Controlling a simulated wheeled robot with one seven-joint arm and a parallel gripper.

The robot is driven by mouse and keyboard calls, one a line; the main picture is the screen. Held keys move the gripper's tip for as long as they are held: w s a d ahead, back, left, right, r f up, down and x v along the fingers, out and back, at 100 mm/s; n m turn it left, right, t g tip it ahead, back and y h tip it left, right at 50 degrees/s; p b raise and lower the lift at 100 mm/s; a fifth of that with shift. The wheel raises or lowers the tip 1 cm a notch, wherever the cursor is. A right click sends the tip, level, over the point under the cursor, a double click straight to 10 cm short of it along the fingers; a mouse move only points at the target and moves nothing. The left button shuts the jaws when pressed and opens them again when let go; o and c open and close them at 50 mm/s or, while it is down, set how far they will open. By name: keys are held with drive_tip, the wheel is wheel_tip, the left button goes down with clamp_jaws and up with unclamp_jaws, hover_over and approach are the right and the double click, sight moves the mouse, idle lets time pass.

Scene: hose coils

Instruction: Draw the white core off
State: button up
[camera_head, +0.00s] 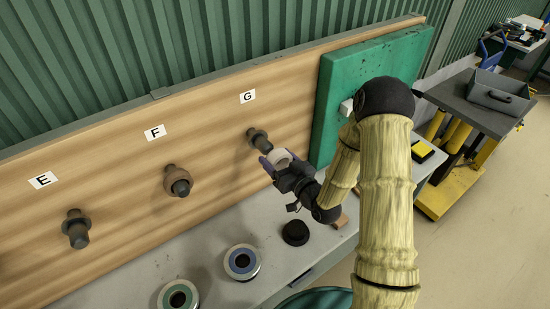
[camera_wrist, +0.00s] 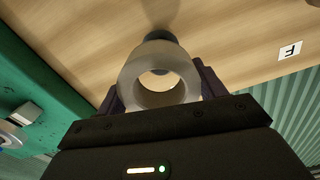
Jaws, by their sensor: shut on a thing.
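The white core (camera_head: 281,158), a pale ring, is between the fingers of my gripper (camera_head: 274,164), which is shut on it. It stands in front of the dark peg (camera_head: 257,138) under the letter G. In the wrist view the core (camera_wrist: 133,78) faces me, with the gripper's fingers (camera_wrist: 160,88) at its two sides. Pale board colour shows through its hole, and no peg shows inside it. The peg (camera_wrist: 161,36) shows beyond the core's upper rim, partly hidden. The core looks clear of the peg's tip, with only a small gap.
Pegs F (camera_head: 178,181) and E (camera_head: 76,229) stick out of the wooden board (camera_head: 215,140) to the left. A blue-faced ring (camera_head: 242,262), a green-faced ring (camera_head: 178,298) and a black round piece (camera_head: 295,232) are on the grey bench. A green panel (camera_head: 335,100) stands right of peg G.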

drive_tip(key=shift+b+v, duration=1)
drive_tip(key=shift+v, duration=1.5)
drive_tip(key=shift+w, duration=0.1)
drive_tip(key=w+d+f+m+t+h, duration=0.1)
drive_tip(key=d+f+m+h, duration=0.2)
drive_tip(key=d+f+h, duration=0.2)
drive_tip(key=w+d+f+m+t+h, duration=0.1)
drive_tip(key=d+f+h, duration=0.4)
drive_tip(key=f, duration=0.7)
drive_tip(key=m+t, duration=0.1)
drive_tip(key=m, duration=0.1)
drive_tip(key=shift+d+f+m, duration=0.25)
drive_tip(key=shift+f+m, duration=0.1)
drive_tip(key=shift+m, duration=0.05)
drive_tip(key=shift+w, duration=0.1)
